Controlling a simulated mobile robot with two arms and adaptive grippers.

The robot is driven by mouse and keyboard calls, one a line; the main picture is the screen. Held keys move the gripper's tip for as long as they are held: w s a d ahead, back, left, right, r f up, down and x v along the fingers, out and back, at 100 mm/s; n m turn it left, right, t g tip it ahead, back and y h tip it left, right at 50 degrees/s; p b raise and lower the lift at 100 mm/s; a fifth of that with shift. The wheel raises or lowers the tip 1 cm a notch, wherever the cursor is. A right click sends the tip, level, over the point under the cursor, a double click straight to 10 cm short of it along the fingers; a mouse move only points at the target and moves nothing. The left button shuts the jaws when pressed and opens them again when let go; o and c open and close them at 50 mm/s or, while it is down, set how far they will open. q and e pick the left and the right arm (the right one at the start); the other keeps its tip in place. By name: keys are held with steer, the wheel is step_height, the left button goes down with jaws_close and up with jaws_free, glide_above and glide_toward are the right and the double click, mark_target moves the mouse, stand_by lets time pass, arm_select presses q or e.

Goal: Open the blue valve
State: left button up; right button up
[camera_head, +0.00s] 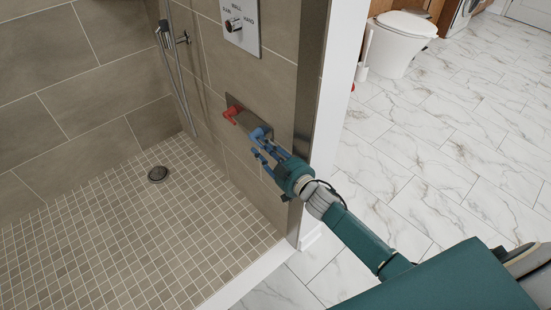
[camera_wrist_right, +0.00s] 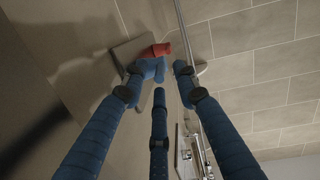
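The blue valve (camera_head: 259,133) sits on a grey plate on the tiled shower wall, beside the red valve (camera_head: 232,113). My right gripper (camera_head: 266,153), with blue fingers, is right at the blue valve. In the right wrist view, the blue valve (camera_wrist_right: 153,68) lies just beyond and between the fingertips of my right gripper (camera_wrist_right: 157,82), with the red valve (camera_wrist_right: 160,49) behind it. The fingers are spread apart and hold nothing. I cannot tell whether a fingertip touches the valve. My left gripper is in neither view.
A wall control panel (camera_head: 240,24) is above the valves. A hand shower on a rail (camera_head: 178,75) is further left. The shower floor (camera_head: 130,235) with its drain (camera_head: 157,174) is clear. A wall end (camera_head: 318,110) stands right of the valves. A toilet (camera_head: 398,45) is at the back.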

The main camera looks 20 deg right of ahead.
steer(key=v, duration=0.9)
